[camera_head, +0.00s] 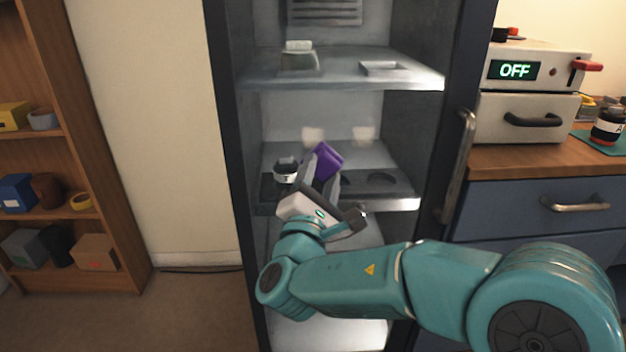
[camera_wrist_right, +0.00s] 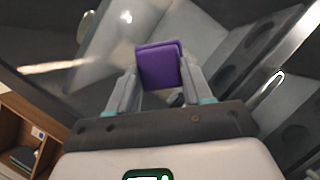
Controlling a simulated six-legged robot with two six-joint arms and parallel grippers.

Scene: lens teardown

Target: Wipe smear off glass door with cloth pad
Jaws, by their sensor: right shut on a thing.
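The purple cloth pad (camera_head: 327,158) is between the fingers of my right gripper (camera_head: 320,172), which is shut on it. The pad also shows in the right wrist view (camera_wrist_right: 159,66), tilted slightly. The pad is in front of the tall dark-framed cabinet, at the height of its middle shelf. Two pale blurry patches (camera_head: 312,134) (camera_head: 362,134) show just above the pad; I cannot tell whether they are smear on glass or reflections. The glass door itself is hard to make out; a vertical handle (camera_head: 460,150) is on the right. I cannot tell whether the pad touches glass. My left gripper is out of view.
Inside the cabinet, a jar (camera_head: 298,56) stands on the upper shelf and a dark-and-white jar (camera_head: 286,170) on the middle shelf. A wooden bookshelf (camera_head: 135,262) is at left. A counter (camera_head: 530,160) with an oven-like device (camera_head: 548,62) is at right.

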